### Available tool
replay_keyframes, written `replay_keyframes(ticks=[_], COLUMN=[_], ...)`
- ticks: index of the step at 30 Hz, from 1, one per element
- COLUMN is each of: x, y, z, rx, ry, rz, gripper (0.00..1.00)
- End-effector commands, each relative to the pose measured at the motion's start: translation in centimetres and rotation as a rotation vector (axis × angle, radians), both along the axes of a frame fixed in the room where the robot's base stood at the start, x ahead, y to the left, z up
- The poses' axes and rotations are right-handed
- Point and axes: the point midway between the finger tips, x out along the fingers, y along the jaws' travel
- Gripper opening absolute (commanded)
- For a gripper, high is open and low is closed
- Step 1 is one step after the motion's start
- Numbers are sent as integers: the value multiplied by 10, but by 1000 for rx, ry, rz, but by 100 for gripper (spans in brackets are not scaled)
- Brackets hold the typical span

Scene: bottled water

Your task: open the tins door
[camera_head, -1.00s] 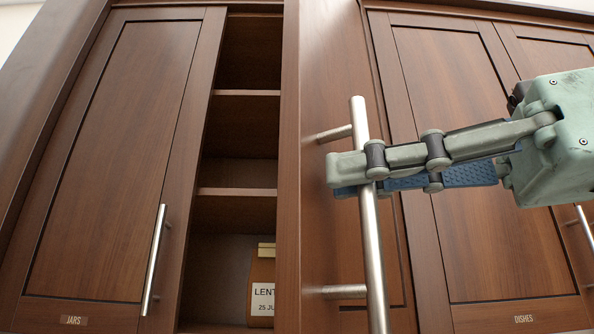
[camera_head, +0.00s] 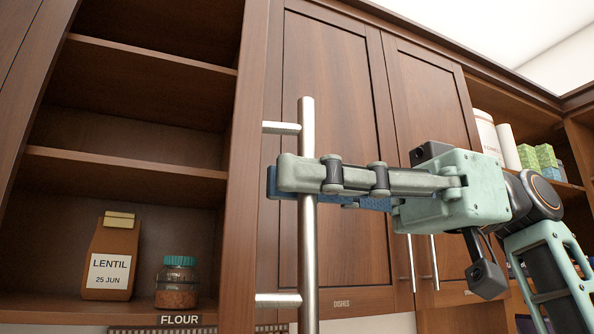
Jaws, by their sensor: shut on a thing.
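My gripper (camera_head: 290,178) is shut on a long upright metal bar handle (camera_head: 308,245), gripping it in its upper half. The handle stands on two short posts that reach left to a brown wooden door (camera_head: 245,200). I see this door nearly edge-on, as a narrow upright strip, so it appears swung out. No tins label is readable on it. The gripper's fingers hide a short part of the handle.
An open shelf unit (camera_head: 125,152) at left holds a lentil bag (camera_head: 111,255) and a teal-lidded jar (camera_head: 177,282) above a flour label. The closed dishes door (camera_head: 335,150) stands behind the handle. Open shelves at right hold a white canister (camera_head: 487,133) and green boxes (camera_head: 537,157).

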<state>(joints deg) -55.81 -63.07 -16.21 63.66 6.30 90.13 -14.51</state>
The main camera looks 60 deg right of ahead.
Motion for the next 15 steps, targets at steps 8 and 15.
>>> replay_keyframes(ticks=[8,15], x=[0,0], y=[0,0], z=[1,0], rx=[2,2], ry=[-1,-1], rz=[0,-1], gripper=[10,27])
